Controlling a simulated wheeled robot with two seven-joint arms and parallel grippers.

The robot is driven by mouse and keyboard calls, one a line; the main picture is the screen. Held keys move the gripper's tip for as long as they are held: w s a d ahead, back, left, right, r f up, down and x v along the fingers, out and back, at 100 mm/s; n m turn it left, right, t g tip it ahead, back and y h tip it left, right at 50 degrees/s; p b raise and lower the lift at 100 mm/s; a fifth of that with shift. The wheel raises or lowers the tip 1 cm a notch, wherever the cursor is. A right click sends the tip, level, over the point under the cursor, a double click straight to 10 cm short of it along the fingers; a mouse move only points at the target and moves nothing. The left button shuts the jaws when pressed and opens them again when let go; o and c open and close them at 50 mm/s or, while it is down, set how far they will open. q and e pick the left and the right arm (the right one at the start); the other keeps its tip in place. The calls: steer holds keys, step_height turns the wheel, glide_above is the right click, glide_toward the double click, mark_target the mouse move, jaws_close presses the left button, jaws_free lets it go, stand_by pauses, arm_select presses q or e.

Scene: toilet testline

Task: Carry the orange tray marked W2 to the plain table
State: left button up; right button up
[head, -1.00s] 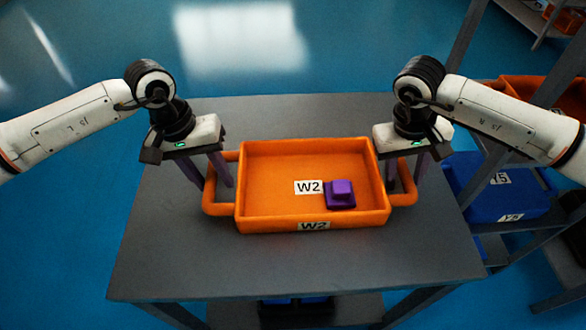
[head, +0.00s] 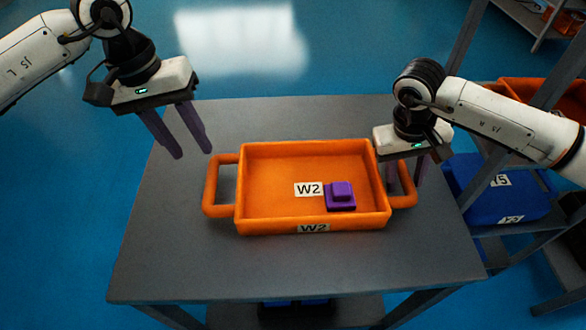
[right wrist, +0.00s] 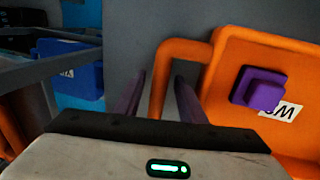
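The orange tray marked W2 (head: 270,160) sits flat on a grey table, with a loop handle at each end. A purple stepped block (head: 341,196) lies inside it, right of the middle. My left gripper (head: 194,155) is open and empty, raised above the tray's left handle (head: 211,190) and to its upper left. My right gripper (head: 408,178) is at the right handle (head: 404,186). In the right wrist view, the fingers (right wrist: 160,98) are apart, with the handle's bar (right wrist: 158,85) between them and gaps visible beside it.
The grey table (head: 180,265) is bare around the tray. To the right stands a rack with a blue bin (head: 500,190) and orange bins (head: 570,95). Dark and blue items (head: 297,308) are under the table. Blue floor is open at the left and back.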

steer(key=v, duration=1.2)
